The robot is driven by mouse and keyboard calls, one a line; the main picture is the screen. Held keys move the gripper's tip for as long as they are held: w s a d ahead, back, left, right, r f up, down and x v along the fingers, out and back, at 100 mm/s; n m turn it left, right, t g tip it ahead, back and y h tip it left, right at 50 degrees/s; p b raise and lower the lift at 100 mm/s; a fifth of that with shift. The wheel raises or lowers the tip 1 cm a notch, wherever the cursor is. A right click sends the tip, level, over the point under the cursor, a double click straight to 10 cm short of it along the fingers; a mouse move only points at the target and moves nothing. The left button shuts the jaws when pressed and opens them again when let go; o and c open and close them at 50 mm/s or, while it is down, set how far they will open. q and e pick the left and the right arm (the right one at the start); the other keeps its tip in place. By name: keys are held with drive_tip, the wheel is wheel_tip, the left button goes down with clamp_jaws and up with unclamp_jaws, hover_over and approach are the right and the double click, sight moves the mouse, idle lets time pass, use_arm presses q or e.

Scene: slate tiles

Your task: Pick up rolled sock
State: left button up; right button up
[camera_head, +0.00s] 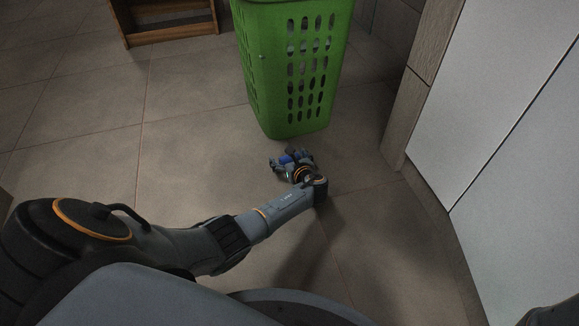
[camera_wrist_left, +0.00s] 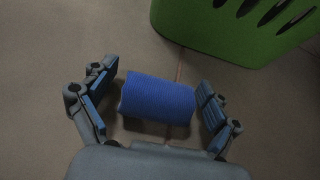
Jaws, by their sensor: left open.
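The rolled sock (camera_wrist_left: 158,98) is a blue ribbed roll lying on the tiled floor in the left wrist view. My left gripper (camera_wrist_left: 156,97) is open, with one finger at each end of the roll and small gaps visible on both sides. In the head view, my left gripper (camera_head: 292,158) is low over the floor in front of the green basket, and only a small blue patch of the sock (camera_head: 286,159) shows between its parts. My right gripper is not clearly in view.
A tall green laundry basket (camera_head: 291,70) with slotted walls stands just beyond the gripper; its base also shows in the wrist view (camera_wrist_left: 215,28). A wooden shelf unit (camera_head: 170,36) is at the back left. White cabinet fronts (camera_head: 490,80) line the right.

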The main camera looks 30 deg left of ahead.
use_arm(q)
drive_tip(key=shift+w+a+f, duration=0.15)
drive_tip(key=shift+w+a, duration=0.05)
drive_tip(key=shift+a, duration=0.1)
drive_tip(key=c, duration=0.9)
drive_tip(key=shift+c, duration=0.2)
